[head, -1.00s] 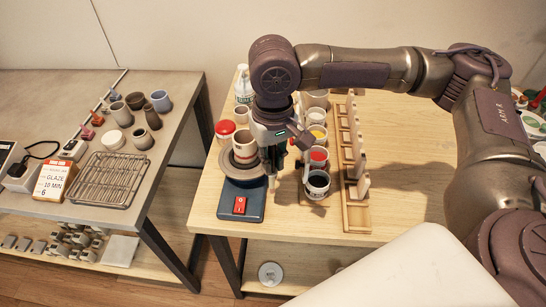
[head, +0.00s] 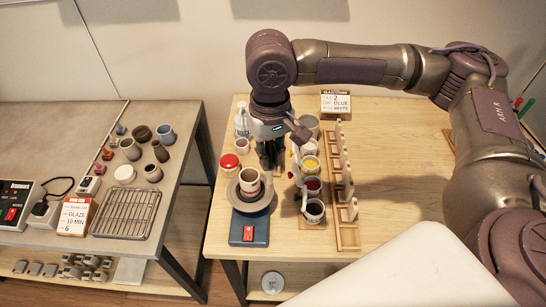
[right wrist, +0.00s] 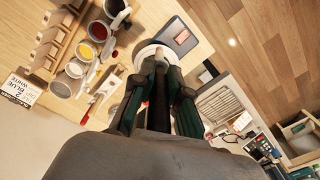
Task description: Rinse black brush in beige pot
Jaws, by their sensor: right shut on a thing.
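My right gripper (head: 270,162) points down just behind the wheel, left of the row of pots. It is shut on a slim dark thing, which I take for the black brush; the fingers hide most of it. A pale, beige-grey pot (head: 309,123) stands at the back of the row, to the right of the gripper and apart from it. It seems to be the beige pot, and also shows in the right wrist view (right wrist: 61,88). A cream cup with a reddish band (head: 249,183) stands on the round wheel (head: 262,205). My left gripper is out of view.
Pots of yellow (head: 310,166), red (head: 312,186) and dark glaze (head: 314,209) stand in line beside a wooden rack (head: 345,215). A bottle (head: 241,122), a small cup (head: 242,146) and a red-topped jar (head: 229,162) stand left.

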